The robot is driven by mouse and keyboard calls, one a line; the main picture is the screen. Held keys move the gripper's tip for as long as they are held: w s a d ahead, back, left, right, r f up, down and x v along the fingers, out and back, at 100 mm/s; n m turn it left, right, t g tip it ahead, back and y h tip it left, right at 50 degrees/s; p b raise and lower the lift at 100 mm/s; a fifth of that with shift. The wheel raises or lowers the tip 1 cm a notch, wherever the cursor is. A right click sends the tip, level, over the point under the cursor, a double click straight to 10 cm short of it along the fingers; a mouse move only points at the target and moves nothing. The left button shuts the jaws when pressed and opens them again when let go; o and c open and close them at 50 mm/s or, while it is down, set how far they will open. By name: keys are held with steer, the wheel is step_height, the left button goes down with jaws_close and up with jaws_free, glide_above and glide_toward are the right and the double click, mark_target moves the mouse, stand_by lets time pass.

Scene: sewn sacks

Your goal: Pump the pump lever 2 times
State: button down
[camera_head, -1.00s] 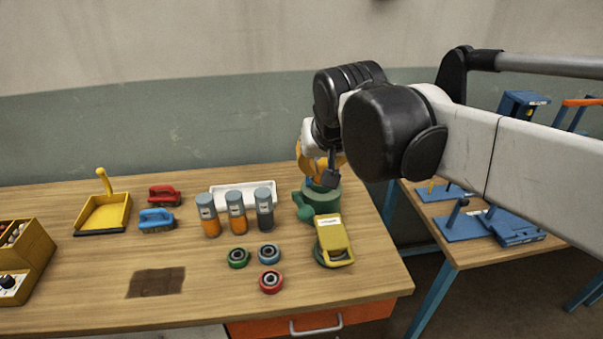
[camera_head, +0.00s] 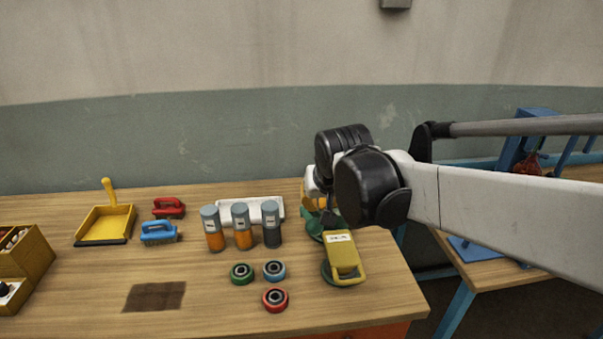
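The green pump (camera_head: 312,226) stands near the right end of the wooden bench, partly covered by my arm. A yellow-orange part (camera_head: 308,190), perhaps its lever, shows just above it at the left of my wrist; most of it is hidden. My gripper (camera_head: 329,213) is low at the top of the pump, right by this part. Its fingers are small and dark and mostly hidden behind my wrist. I cannot tell whether they touch the lever or are open or shut.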

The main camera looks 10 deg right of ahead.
steer(key=shift+s+f, duration=0.15)
steer(key=shift+f, duration=0.55)
